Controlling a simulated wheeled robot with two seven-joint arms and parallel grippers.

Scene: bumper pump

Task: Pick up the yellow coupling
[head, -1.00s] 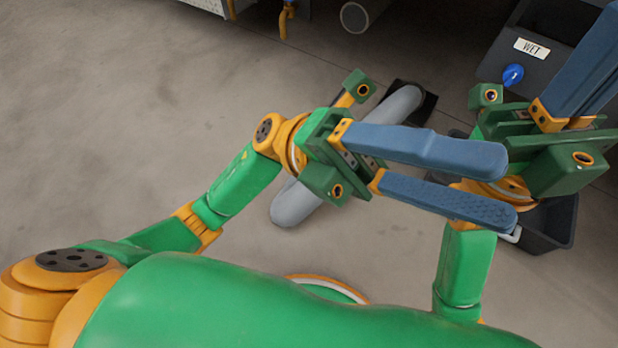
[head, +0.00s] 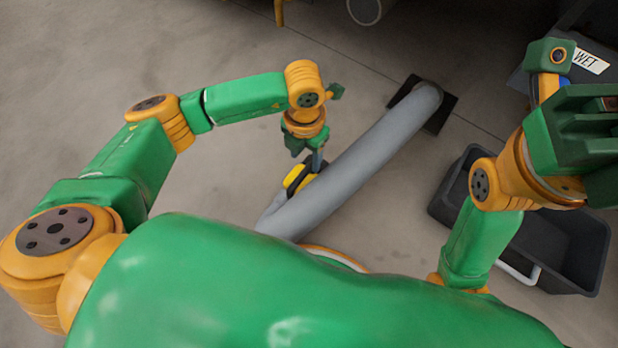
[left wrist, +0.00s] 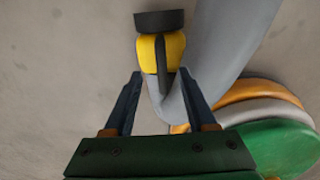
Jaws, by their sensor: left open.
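The yellow coupling (head: 295,180) lies on the floor at the near end of the grey hose, partly hidden by my left gripper in the head view. In the left wrist view, the coupling (left wrist: 172,50) has a black round end and a black strip, and sits ahead of the fingers. My left gripper (head: 317,161) points down just above and beside the coupling. It is open, with one blue finger to each side in the left wrist view (left wrist: 160,76), and nothing is held. My right gripper (head: 590,130) is at the right edge, its fingers out of the picture.
The grey hose (head: 365,155) runs to a black floor plate (head: 440,116). A dark bin (head: 560,270) with a white handle stands at the right, below my right arm. The floor left of the coupling is clear.

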